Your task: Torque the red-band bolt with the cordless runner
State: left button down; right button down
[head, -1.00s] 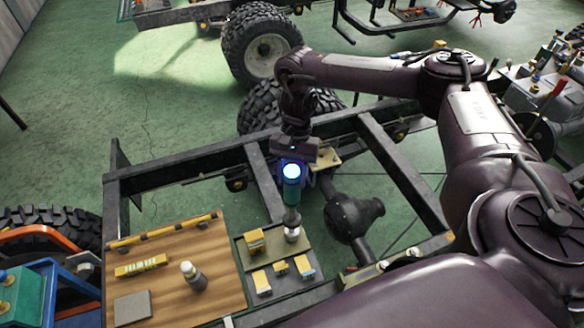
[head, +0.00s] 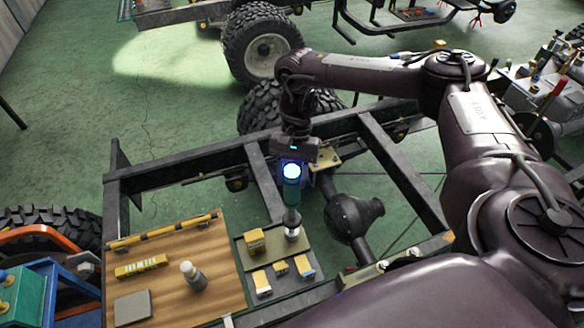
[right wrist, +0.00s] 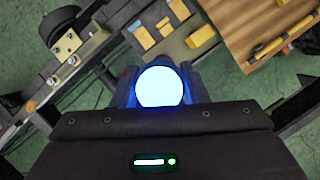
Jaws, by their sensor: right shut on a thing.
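The cordless runner (head: 292,192) has a teal-green body and a glowing blue-white cap. It stands nearly upright, its lower end down at a small pale, silvery piece (head: 292,234) on the dark plate. I cannot tell whether the tip is seated on a bolt there. My right gripper (head: 292,172) is shut on the runner near its top. In the right wrist view the glowing cap (right wrist: 160,86) sits between the two fingers. No red band can be made out; the gripper and runner hide what lies under them. My left gripper is out of view.
The dark chassis frame (head: 190,172) surrounds the work area. Yellow-and-white blocks (head: 262,282) stand close to the runner on the plate. A wooden board (head: 155,270) at left carries a grey-and-white bottle-like piece (head: 193,276), a yellow bar and a grey square. An axle housing (head: 352,215) is at right.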

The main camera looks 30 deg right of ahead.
aim_at(291, 171)
dwell(0.3)
jog(key=shift+w+r, duration=0.15)
jog(key=shift+r, duration=1.35)
jog(key=shift+r, duration=2.55)
